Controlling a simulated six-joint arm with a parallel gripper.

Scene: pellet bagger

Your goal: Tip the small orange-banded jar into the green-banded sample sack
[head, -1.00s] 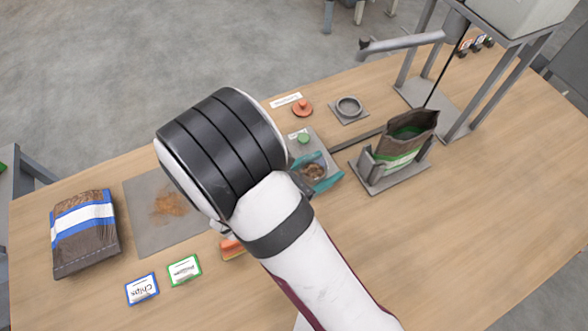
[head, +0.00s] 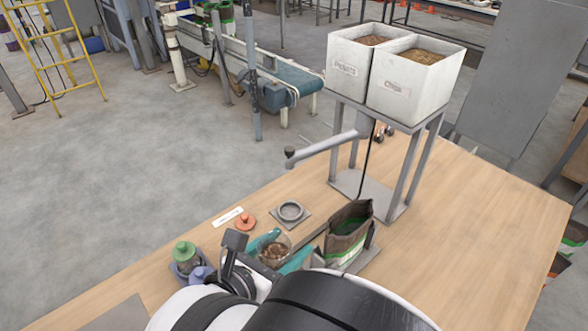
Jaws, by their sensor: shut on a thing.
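My gripper (head: 280,252) has teal fingers shut on the small open jar (head: 274,252), which is clear and holds brown pellets. Its orange band cannot be made out. The jar looks roughly upright, just left of the sample sack and apart from its mouth. My arm covers the front of the table and part of the holder.
An orange lid (head: 246,222) lies by a white label (head: 227,217). A grey ring stand (head: 290,211) is empty. A green-lidded jar (head: 185,257) and a blue-lidded one (head: 201,276) stand at left. The hopper frame (head: 345,183) with its spout (head: 325,146) rises behind the sack.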

